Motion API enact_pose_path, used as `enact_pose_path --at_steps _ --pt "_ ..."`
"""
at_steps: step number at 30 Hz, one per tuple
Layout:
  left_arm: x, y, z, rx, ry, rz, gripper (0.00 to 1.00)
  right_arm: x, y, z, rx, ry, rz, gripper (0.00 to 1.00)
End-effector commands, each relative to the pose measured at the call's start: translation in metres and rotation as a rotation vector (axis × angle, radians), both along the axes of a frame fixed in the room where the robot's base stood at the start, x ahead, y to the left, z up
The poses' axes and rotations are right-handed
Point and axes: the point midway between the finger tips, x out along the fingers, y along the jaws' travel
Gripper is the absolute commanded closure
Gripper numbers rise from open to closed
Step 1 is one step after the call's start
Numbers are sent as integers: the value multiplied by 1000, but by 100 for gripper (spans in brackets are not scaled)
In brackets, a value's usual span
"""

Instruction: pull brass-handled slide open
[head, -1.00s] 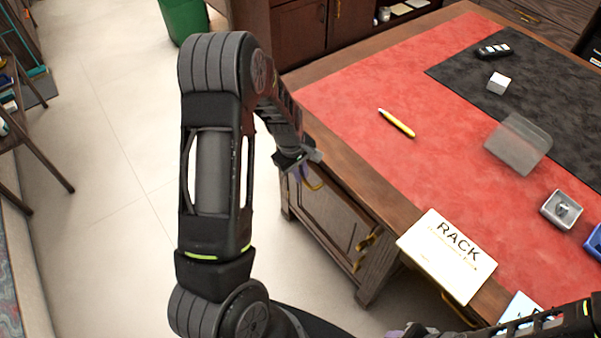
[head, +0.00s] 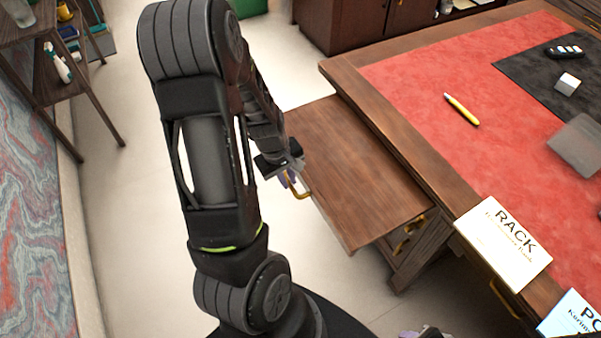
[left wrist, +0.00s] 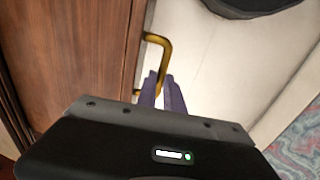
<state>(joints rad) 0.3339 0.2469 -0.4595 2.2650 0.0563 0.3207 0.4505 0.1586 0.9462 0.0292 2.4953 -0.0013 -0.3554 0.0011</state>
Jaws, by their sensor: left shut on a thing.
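The slide (head: 350,165) is a flat brown wooden board standing well out from the left side of the desk. Its brass handle (head: 301,193) is on the board's outer edge. My left gripper (head: 290,180) is shut on this handle. In the left wrist view, the purple fingers (left wrist: 162,88) close at the brass handle (left wrist: 164,45), beside the brown wood of the slide (left wrist: 75,50); they hide part of the handle. Only a purple and black bit of my right gripper (head: 412,334) shows at the bottom edge of the head view, and its jaws are unclear.
The desk (head: 375,92) has a red top with a yellow pen (head: 462,109) and a book marked RACK (head: 503,244) near its front edge. Other brass handles (head: 408,232) sit below the slide. Pale open floor (head: 135,190) lies left of the slide.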

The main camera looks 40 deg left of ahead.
Motion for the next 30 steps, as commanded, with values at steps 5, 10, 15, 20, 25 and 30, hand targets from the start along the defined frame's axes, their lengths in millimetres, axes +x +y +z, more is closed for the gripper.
enact_pose_path --at_steps 5,10,15,20,25,30 --pt "-3 0 0 -1 1 -1 100 0 0 0 0 0 0 64" --pt "-2 0 0 -1 1 -1 100 0 0 0 0 0 0 64" --pt "-2 0 0 -1 1 -1 79 0 0 0 0 0 0 64" --pt "-2 0 0 -1 1 -1 79 0 0 0 0 0 0 64" --pt "-2 1 8 0 -1 -2 79 0 0 3 0 0 0 64" --pt "-6 2 31 1 -2 -3 79 0 0 12 0 1 0 64"
